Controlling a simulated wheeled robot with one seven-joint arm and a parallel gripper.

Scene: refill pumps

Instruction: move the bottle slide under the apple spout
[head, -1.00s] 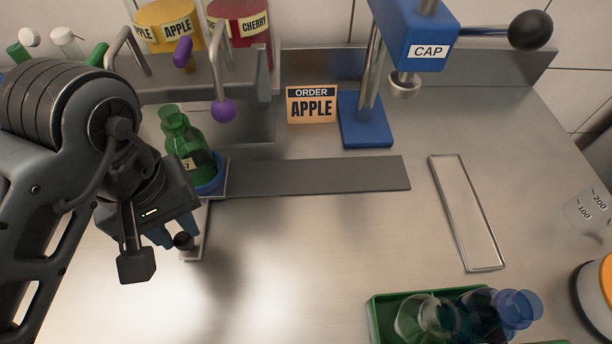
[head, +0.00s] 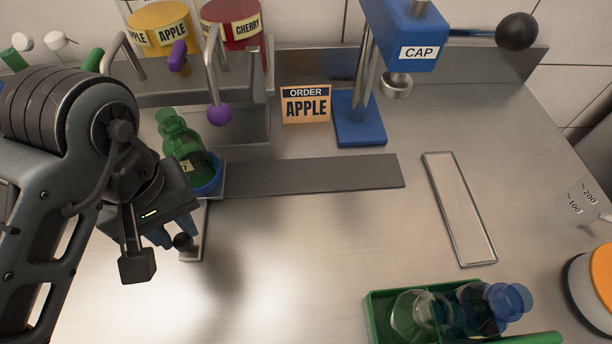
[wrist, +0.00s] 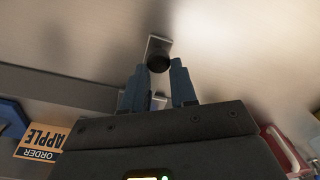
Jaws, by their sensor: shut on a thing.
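The bottle slide is a blue round holder (head: 212,184) on a grey carriage, with a handle plate (head: 194,247) reaching forward to a black knob (head: 182,241). A green bottle (head: 183,142) stands upright in the holder. The slide is at the left end of the visible dark rail (head: 315,174). The yellow apple tank (head: 160,22) is behind, with a curved metal spout (head: 123,42) on its left. Whether the bottle is directly under that spout I cannot tell. My gripper (head: 178,237) is shut on the black knob, which also shows between the fingers in the wrist view (wrist: 158,62).
A red cherry tank (head: 232,35) and a second curved pipe (head: 211,50) stand right of the apple tank. An order card (head: 305,105) reads APPLE. A blue cap press (head: 360,118) stands right of it. A green tray (head: 378,312) of bottles is front right. The rail's right part is clear.

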